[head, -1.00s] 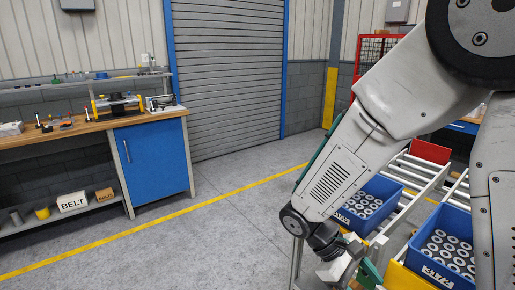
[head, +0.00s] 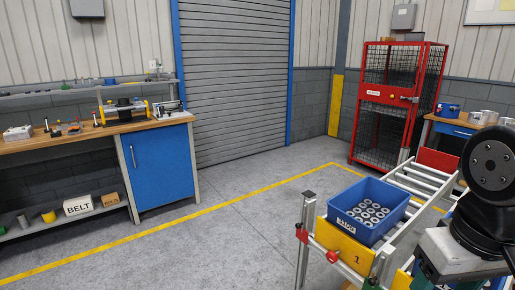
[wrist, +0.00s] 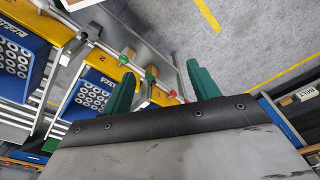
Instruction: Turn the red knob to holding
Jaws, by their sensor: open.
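Two small red parts show on the near end of the roller conveyor in the head view: one on the left post (head: 301,234) and a red knob (head: 333,257) on the front rail beside a yellow plate marked 1 (head: 352,256). I cannot tell which setting the knob is at.
A blue crate of metal rings (head: 372,190) stands on the roller conveyor (head: 414,182). A red mesh cage (head: 398,105) stands behind. A workbench with a blue cabinet (head: 160,165) is at left. The grey floor (head: 235,245) between is clear.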

